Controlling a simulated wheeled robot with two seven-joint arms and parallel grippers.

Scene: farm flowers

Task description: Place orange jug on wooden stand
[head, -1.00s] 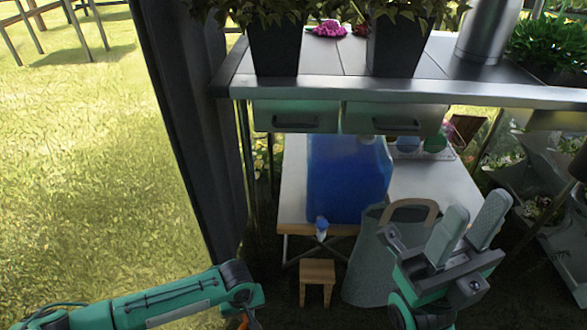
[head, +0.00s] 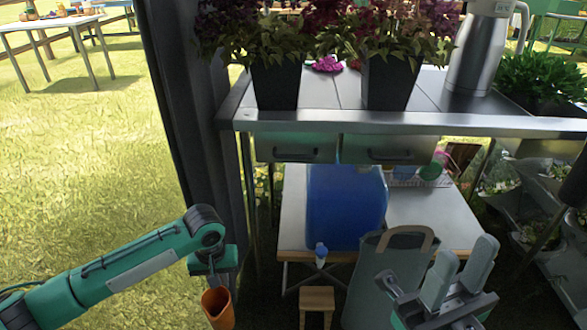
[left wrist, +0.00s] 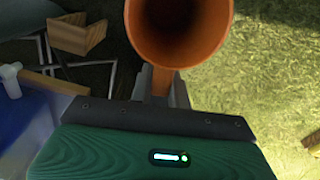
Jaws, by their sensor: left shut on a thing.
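The orange jug (head: 219,308) hangs from my left gripper (head: 213,280) in the lower left of the head view. In the left wrist view, the jug (left wrist: 180,30) shows its round open mouth, and the gripper (left wrist: 162,85) is shut on its handle side. The small wooden stand (head: 317,297) is on the ground to the right of the jug, apart from it. A wooden piece that looks like this stand (left wrist: 75,35) shows at the upper left of the left wrist view. My right gripper (head: 458,268) is open and empty at the lower right.
A blue water container (head: 345,205) with a tap stands on a low table (head: 430,210) behind the stand. A grey bag (head: 388,275) is right of the stand. A metal workbench (head: 400,122) with potted flowers is above. Open grass (head: 90,170) lies left.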

